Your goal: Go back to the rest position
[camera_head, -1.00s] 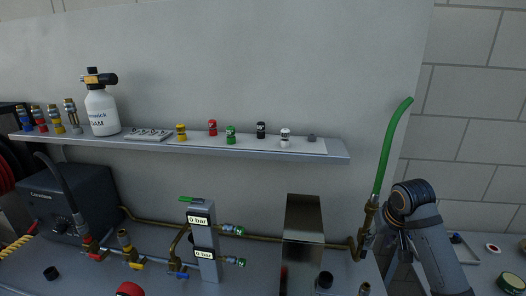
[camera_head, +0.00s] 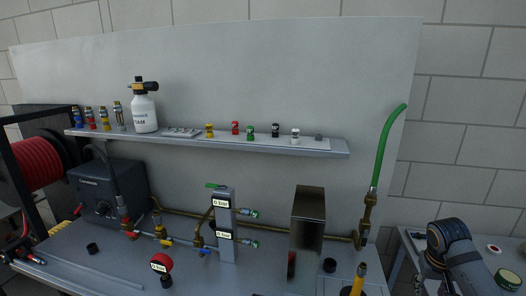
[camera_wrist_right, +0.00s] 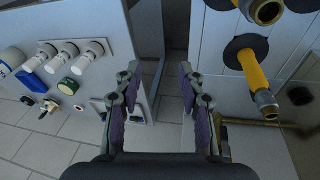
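My right arm (camera_head: 455,255) shows in the lower right corner of the head view, over the right side table; its fingers are hard to make out there. In the right wrist view my right gripper (camera_wrist_right: 158,75) is open and empty, its two fingers well apart over a dark gap and the tiled floor. A side table with white tubes (camera_wrist_right: 60,52) lies left of the fingers, and a worktop with a yellow-handled nozzle (camera_wrist_right: 255,78) lies right of them. My left gripper is not in view.
The worktop carries a grey pump box (camera_head: 110,190), brass pipes, a gauge column (camera_head: 224,225) and a metal block (camera_head: 306,235). A shelf (camera_head: 250,147) above holds a foam bottle (camera_head: 145,110) and coloured caps. A green hose (camera_head: 385,145) stands up at the right.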

